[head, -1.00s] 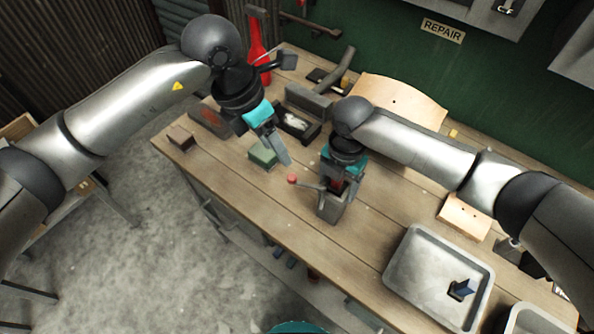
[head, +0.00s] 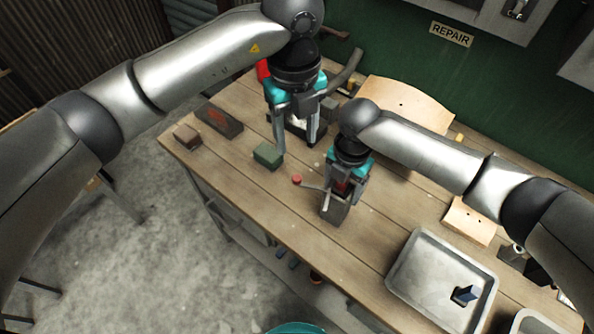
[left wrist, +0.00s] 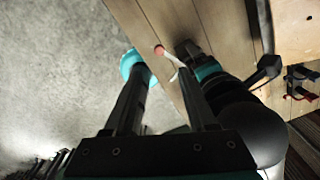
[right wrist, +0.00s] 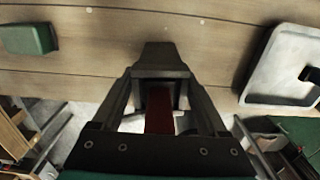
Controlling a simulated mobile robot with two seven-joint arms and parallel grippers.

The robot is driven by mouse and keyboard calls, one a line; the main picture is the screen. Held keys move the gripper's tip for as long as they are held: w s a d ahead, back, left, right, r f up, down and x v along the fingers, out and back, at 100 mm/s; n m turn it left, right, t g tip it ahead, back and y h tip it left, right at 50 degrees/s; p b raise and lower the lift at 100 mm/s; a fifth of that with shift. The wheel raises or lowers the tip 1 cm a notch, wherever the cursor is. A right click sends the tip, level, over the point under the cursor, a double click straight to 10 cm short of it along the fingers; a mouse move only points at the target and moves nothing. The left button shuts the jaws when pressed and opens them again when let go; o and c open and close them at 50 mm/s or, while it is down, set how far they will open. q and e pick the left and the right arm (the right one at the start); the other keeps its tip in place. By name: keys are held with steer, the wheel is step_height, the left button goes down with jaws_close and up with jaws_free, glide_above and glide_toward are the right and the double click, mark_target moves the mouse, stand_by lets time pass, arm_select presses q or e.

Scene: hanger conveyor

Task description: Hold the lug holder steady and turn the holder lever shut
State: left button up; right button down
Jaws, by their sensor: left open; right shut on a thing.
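The lug holder (head: 334,210) is a grey block near the front edge of the bench. Its lever ends in a red knob (head: 297,179) and sticks out to the left. My right gripper (head: 342,190) is shut on the holder from above. In the right wrist view the holder (right wrist: 164,57) sits between the fingers, with a red part (right wrist: 159,110) below it in the picture. My left gripper (head: 296,146) is open and empty, its fingers pointing down behind the knob, apart from it. The red knob (left wrist: 159,50) and lever also show in the left wrist view, between the fingers' lines.
A green block (head: 267,156) lies left of the left gripper. A dark box (head: 219,121) and a brown block (head: 187,136) lie further left. A metal tray (head: 418,299) with a small dark blue item (head: 465,294) is at the right. The bench between holder and tray is clear.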

mark_target(297, 177)
arm_select(q)
steer(key=shift+n, duration=0.4)
step_height(297, 177, down, 12)
steer(key=shift+r, duration=0.1)
jaws_close()
stand_by(0.5)
stand_by(1.0)
